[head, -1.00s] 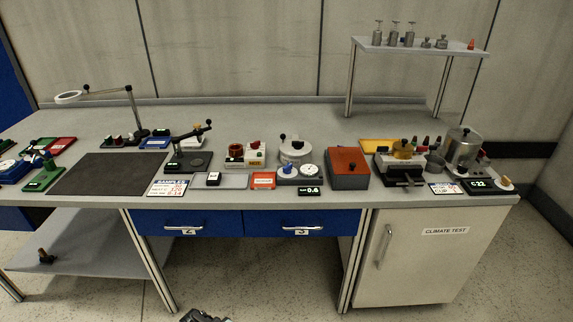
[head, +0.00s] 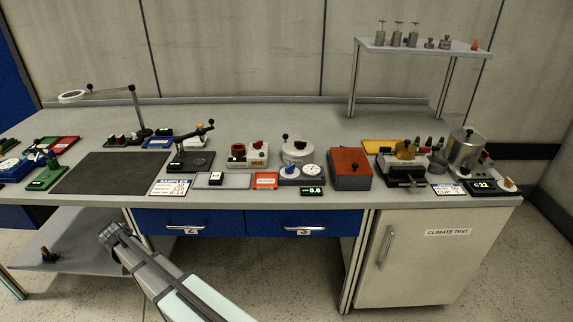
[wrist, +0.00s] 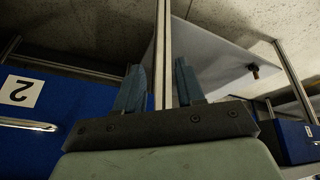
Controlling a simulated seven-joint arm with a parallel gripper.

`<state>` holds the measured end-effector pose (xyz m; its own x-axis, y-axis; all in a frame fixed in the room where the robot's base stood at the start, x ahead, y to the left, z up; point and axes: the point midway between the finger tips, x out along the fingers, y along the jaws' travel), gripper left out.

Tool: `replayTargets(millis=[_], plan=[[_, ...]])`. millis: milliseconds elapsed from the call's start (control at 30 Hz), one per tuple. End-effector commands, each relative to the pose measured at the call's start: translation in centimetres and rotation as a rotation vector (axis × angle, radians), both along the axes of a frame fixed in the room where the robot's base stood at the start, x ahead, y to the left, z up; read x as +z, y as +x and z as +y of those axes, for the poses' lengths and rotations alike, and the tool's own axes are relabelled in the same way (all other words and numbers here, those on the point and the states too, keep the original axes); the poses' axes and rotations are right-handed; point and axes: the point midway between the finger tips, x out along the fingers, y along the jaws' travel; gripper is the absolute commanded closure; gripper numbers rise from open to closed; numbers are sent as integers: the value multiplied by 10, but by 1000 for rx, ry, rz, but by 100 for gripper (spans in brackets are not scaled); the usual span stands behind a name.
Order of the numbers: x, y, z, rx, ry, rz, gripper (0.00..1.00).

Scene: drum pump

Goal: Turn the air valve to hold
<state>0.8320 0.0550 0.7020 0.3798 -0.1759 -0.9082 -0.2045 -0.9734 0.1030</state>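No part in view is clearly marked as the air valve, and no hold mark can be read. A blue knob (head: 290,169) sits on a grey unit in front of a round pale pot (head: 298,152), behind a small display reading about 0.6 (head: 313,191). At the far left stand a blue unit with a round dial (head: 10,166) and a green unit with an upright handle (head: 46,178). My gripper (head: 116,232) is in front of the bench, below the top's front edge, far from these units. In the wrist view its two fingers (wrist: 158,75) are apart with nothing between them.
The bench top (head: 250,117) is free toward the back. A dark mat (head: 110,173) lies at left. Blue drawers (head: 180,221), a bench leg and a lower shelf (head: 85,265) are close to my gripper. A small dark part (head: 48,255) stands on that shelf.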

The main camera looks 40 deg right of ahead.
Motion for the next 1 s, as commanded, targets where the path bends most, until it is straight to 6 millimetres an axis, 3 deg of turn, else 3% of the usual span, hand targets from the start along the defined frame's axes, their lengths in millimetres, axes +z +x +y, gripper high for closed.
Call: replayTargets(millis=[33, 200, 367, 533, 633, 700, 867, 1000], plan=[[22, 20, 6, -4, 2, -37, 62], [94, 68, 18, -24, 10, -155, 62], [161, 101, 20, -56, 19, -248, 62], [223, 121, 1, -117, 31, -319, 62], [257, 124, -30, -184, 35, -343, 62], [275, 118, -65, -253, 38, -345, 62], [295, 93, -147, -409, 40, -319, 62], [305, 59, -220, -557, 43, -282, 62]])
